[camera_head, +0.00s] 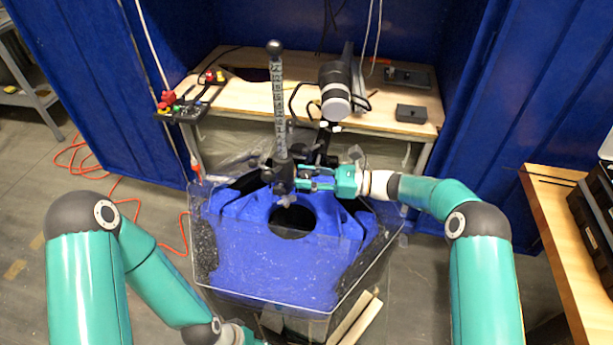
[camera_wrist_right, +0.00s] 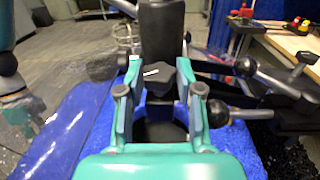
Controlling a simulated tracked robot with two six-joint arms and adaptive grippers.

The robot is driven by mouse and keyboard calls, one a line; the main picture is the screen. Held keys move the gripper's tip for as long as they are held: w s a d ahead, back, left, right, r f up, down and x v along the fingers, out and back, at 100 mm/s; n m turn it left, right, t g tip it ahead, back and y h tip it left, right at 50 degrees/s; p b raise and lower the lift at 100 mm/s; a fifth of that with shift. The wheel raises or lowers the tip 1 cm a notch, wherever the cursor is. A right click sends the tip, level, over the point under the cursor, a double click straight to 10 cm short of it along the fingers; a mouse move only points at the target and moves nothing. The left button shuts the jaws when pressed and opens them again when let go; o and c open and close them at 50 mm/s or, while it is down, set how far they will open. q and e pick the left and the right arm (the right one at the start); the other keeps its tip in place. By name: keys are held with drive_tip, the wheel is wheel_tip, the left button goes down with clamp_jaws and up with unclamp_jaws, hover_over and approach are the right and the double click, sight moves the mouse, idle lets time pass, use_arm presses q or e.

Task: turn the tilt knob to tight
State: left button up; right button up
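The tilt knob (camera_wrist_right: 158,76) is a black lobed knob with a white mark, in the middle of the right wrist view. It sits on the dark mount below the upright grey post (camera_head: 278,105). My right gripper (camera_head: 308,182) is at this mount, reaching in from the right. In the right wrist view its two teal fingers (camera_wrist_right: 160,88) stand apart on either side of the knob. Whether they touch it I cannot tell. In the head view the gripper and mount hide the knob. My left arm is low at the left, and its gripper (camera_head: 240,335) is mostly cut off.
A clear tank (camera_head: 204,265) with a blue body inside stands under the mount. A wooden bench (camera_head: 245,97) behind holds a control box (camera_head: 185,108) and dark boxes. A metal rod with a ball end (camera_wrist_right: 240,113) lies close right of the fingers. A wooden table (camera_head: 562,235) is at right.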

clamp_jaws()
drive_tip(key=shift+r+t, duration=0.1)
drive_tip(key=shift+t, duration=0.2)
drive_tip(key=shift+m+t, duration=0.4)
drive_tip(key=shift+m, duration=0.1)
drive_tip(key=shift+m+t+h, duration=0.4)
drive_tip(key=shift+m+t, duration=0.3)
drive_tip(key=shift+t, duration=0.2)
drive_tip(key=shift+a+m+t+h+b, duration=0.1)
drive_tip(key=shift+m+t+h+b, duration=0.45)
drive_tip(key=shift+t, duration=0.65)
drive_tip(key=shift+m+t+h, duration=0.25)
drive_tip(key=shift+m+t, duration=0.2)
drive_tip(key=shift+t, duration=0.05)
